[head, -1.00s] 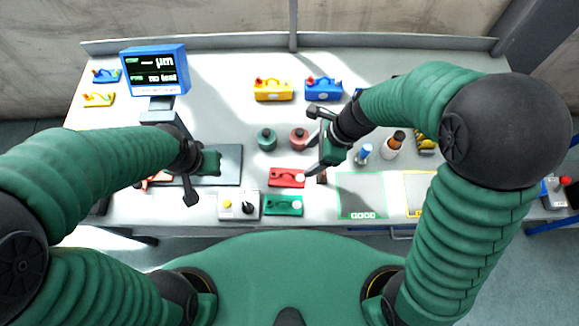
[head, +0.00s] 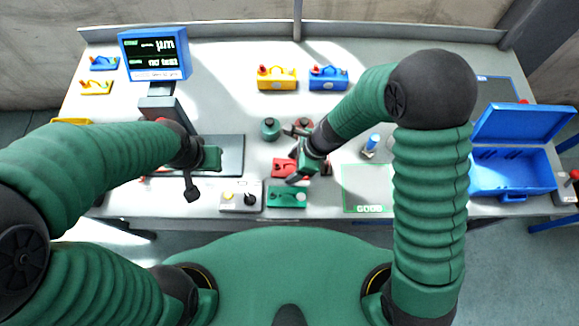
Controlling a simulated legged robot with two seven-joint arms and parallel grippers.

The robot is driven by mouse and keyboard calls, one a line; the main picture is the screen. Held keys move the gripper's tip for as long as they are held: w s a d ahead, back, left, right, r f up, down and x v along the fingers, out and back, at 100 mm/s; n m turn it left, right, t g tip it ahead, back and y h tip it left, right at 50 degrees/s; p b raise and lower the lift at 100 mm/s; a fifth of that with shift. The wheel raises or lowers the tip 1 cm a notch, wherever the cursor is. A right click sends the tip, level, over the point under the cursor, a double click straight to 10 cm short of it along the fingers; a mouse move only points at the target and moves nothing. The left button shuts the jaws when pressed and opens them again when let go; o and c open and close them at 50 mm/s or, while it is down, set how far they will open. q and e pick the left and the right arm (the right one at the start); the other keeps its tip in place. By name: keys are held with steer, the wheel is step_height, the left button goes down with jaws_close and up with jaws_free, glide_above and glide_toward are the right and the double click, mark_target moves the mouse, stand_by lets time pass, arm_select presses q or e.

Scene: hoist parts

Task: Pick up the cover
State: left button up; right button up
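A red part (head: 281,167), which may be the cover, lies on the table near the middle and is partly hidden by my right gripper. A green part (head: 286,197) with a pale round spot lies just in front of it. My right gripper (head: 309,174) points down just right of the red part, its fingers apart; whether it touches the part cannot be told. My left gripper (head: 189,158) is open over the dark plate (head: 229,150), with nothing seen between its fingers.
A teal round part (head: 270,128) and a reddish one (head: 300,125) stand behind the red part. Yellow (head: 276,79) and blue (head: 328,77) parts lie farther back. A grey switch box (head: 240,197) is at the front. An open blue case (head: 512,170) is at right.

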steer(key=shift+d+r, duration=0.1)
steer(key=shift+d, duration=0.05)
jaws_close()
